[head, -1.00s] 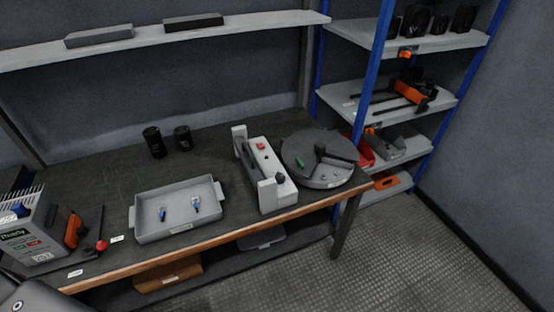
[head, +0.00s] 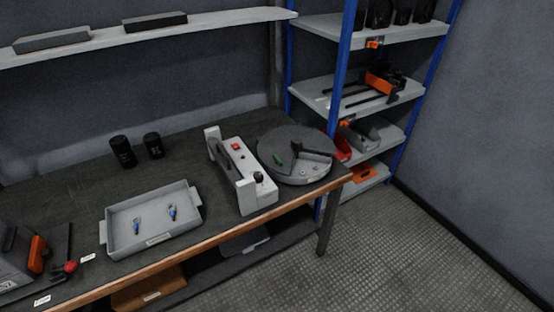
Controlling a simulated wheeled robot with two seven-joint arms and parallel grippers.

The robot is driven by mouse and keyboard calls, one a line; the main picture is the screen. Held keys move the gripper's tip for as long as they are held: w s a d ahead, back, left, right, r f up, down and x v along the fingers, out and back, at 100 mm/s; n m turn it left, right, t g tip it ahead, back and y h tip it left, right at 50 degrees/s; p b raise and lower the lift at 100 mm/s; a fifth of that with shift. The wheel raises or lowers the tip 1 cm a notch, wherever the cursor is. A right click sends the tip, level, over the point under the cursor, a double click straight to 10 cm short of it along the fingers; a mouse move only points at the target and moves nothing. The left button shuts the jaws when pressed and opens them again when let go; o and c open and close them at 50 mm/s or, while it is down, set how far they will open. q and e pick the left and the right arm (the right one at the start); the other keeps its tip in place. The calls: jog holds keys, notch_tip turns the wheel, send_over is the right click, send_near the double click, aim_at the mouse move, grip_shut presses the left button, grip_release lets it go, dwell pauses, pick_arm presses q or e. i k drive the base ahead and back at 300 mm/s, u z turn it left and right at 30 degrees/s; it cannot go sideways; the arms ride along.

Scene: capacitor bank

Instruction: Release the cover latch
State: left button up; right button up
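A white and grey device (head: 243,170) stands near the right end of the dark workbench, with a red button or light (head: 236,146) and a black knob (head: 258,177) on it. To its right is a round grey turntable-like unit (head: 297,155) with a black lever and a green piece on top. I cannot tell which part is the cover latch. Neither of my grippers is in view.
A grey tray (head: 112,247) with two small blue-ended parts lies on the bench (head: 60,187). Two black cylinders (head: 123,151) stand behind it. A machine with an orange handle (head: 37,254) is at the left. Shelves (head: 374,91) stand at the right; the floor (head: 400,255) is clear.

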aim_at(278, 160)
jog(key=u, duration=4)
jog(key=k, duration=2.5)
jog(key=z, duration=1.15)
